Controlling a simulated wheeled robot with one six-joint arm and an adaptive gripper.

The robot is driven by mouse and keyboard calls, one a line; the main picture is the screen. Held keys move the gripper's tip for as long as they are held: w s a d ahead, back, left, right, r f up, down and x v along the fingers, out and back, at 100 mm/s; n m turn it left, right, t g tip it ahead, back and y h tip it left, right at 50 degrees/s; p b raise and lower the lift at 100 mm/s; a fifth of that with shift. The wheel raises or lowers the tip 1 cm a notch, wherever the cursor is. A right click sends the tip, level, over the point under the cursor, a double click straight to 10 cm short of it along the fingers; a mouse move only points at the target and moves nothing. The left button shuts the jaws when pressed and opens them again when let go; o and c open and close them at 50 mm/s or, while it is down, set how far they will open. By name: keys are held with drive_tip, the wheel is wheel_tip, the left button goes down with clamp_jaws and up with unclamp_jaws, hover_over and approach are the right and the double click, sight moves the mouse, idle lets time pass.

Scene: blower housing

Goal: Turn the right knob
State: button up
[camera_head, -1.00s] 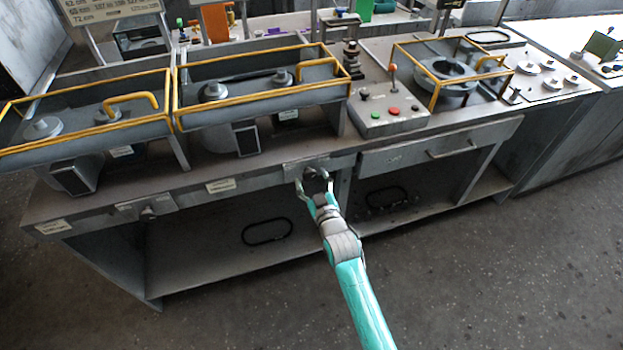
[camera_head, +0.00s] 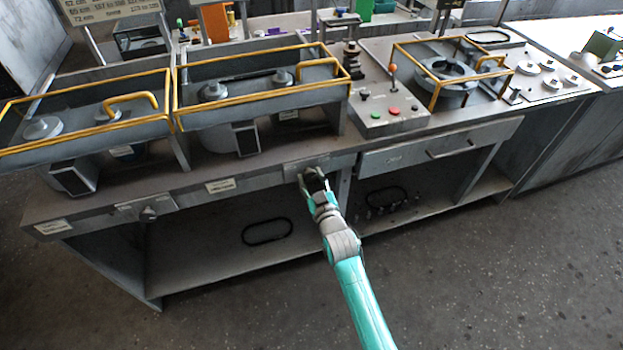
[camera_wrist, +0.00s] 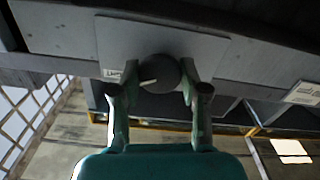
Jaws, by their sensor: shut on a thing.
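The right knob (camera_wrist: 160,74) is a dark round knob with a pale pointer mark, on a light plate on the bench's front edge. In the wrist view it sits between the two fingers of my gripper (camera_wrist: 154,82), which is shut on it. The pointer mark lies slanted, toward the left finger. In the head view my gripper (camera_head: 314,180) is at the front edge and mostly hides the knob. The left knob (camera_head: 148,213) is on its own plate farther left along the same edge, with nothing touching it.
The bench (camera_head: 205,170) has open shelf space under its front edge. A drawer (camera_head: 440,145) is right of my gripper. A control box (camera_head: 390,112) with buttons and a lever stands above. Yellow-railed housings (camera_head: 262,82) line the top. The floor in front is clear.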

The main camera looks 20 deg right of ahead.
drive_tip(key=m, duration=0.5)
drive_tip(key=shift+m, duration=0.3)
drive_tip(key=m, duration=0.5)
drive_tip(key=shift+m, duration=0.4)
drive_tip(key=o, duration=1.1)
drive_tip(key=shift+o, duration=0.2)
drive_tip(key=s, duration=1.2)
